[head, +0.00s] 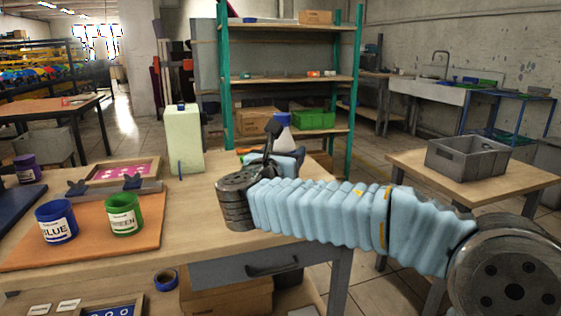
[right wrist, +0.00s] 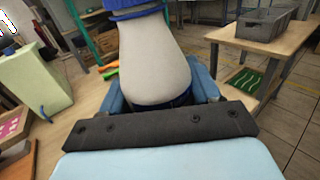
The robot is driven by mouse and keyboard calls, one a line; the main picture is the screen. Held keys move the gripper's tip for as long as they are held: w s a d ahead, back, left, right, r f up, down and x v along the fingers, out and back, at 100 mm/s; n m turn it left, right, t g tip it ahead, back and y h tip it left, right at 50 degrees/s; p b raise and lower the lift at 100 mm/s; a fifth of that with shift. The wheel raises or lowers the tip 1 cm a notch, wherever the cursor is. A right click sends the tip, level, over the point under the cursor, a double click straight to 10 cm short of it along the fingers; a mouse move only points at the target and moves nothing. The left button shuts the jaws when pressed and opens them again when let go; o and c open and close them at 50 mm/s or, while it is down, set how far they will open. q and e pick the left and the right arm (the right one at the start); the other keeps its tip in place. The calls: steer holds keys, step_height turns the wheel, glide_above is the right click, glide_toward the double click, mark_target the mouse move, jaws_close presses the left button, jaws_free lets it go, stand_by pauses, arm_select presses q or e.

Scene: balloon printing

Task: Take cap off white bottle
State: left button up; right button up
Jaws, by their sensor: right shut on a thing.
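The white bottle (right wrist: 155,60) stands between the blue fingers of my right gripper (right wrist: 160,95) in the right wrist view. Its blue cap (right wrist: 140,8) is on top and is cut off by the frame's upper edge. In the head view the bottle (head: 281,142) and cap (head: 283,119) show behind my right wrist, near the table's right end. My right gripper (head: 288,160) is shut on the bottle, partly hidden by the arm. Whether the bottle's base touches the table is hidden. My left gripper is not in view.
On the wooden table (head: 205,205) are a pale green container (head: 183,142), a blue pot (head: 57,222), a green pot (head: 124,214) and a framed pink screen (head: 124,170). A grey crate (head: 468,157) stands on another table at right. Shelving (head: 290,78) stands behind.

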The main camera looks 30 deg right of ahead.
steer(key=shift+s+a+r, duration=0.25)
steer(key=shift+s+r, duration=0.1)
steer(key=shift+s, duration=0.25)
steer(key=shift+s+a+r, duration=0.25)
steer(key=shift+s+r, duration=0.05)
steer(key=shift+s, duration=0.3)
steer(key=o, duration=0.5)
steer(key=c, duration=0.8)
